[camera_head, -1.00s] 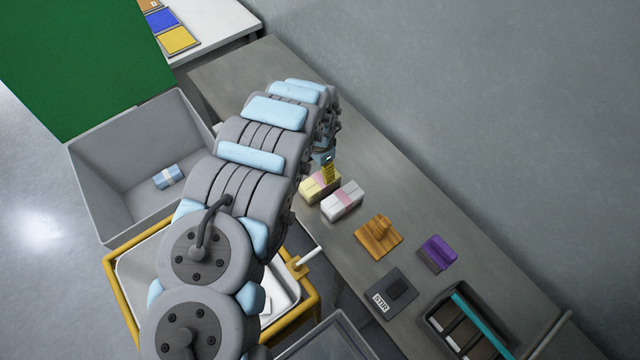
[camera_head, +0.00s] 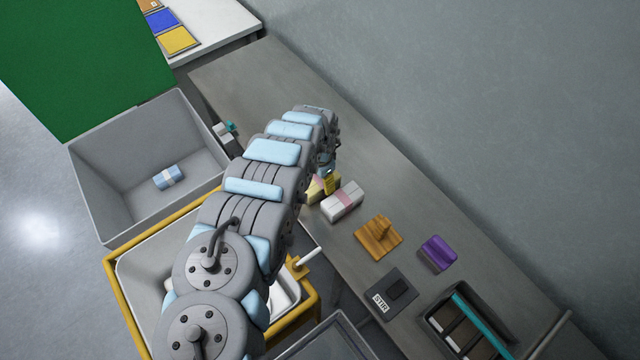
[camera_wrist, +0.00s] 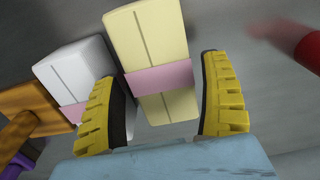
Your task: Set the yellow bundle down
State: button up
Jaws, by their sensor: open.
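The yellow bundle (camera_wrist: 148,50) is a pale yellow block with a pink band. In the wrist view it lies on the grey bench between the two yellow ribbed fingers of my gripper (camera_wrist: 165,108). The fingers are open, with a gap to the bundle on the right side; the left finger is close to its edge. In the head view the yellow bundle (camera_head: 314,188) shows only in part, behind my arm, beside the white bundle (camera_head: 343,202). My gripper (camera_head: 328,183) is over it there, mostly hidden.
The white bundle (camera_wrist: 77,70) with a pink band stands close on the left. An orange-brown wooden piece (camera_head: 379,237), a purple piece (camera_head: 438,253) and a dark divided tray (camera_head: 436,313) lie further along the bench. A red object (camera_wrist: 309,50) is at the right.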

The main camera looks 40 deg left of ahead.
jog(key=shift+f, duration=0.7)
jog(key=shift+c, duration=0.4)
jog(key=c, duration=0.9)
